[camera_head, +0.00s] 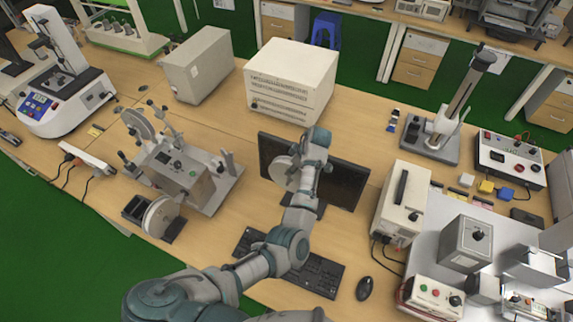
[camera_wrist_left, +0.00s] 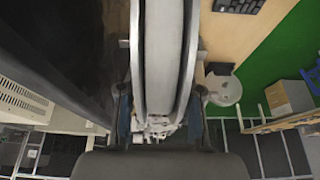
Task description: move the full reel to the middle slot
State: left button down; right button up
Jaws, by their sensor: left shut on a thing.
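My left gripper (camera_head: 304,166) is shut on a pale grey reel (camera_head: 283,173), held in front of the dark monitor. In the left wrist view the reel (camera_wrist_left: 164,50) stands edge-on between the two fingers (camera_wrist_left: 163,100), its two rims showing. A winding machine (camera_head: 182,182) stands to the left, apart from the held reel. It carries another pale reel (camera_head: 137,124) on its upper left. A further reel (camera_head: 160,216) stands upright on a small dark holder at the machine's front. I cannot tell which place is the middle slot. My right gripper is not in view.
The monitor (camera_head: 346,181) is close behind the held reel. A keyboard (camera_head: 318,274) and mouse (camera_head: 364,288) lie in front. A white box (camera_head: 401,205) stands right. Bare table (camera_head: 225,215) lies between the machine and keyboard.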

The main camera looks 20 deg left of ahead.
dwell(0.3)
pick_arm(q)
jog(key=shift+f+b, duration=0.5)
jog(key=shift+f, duration=0.7)
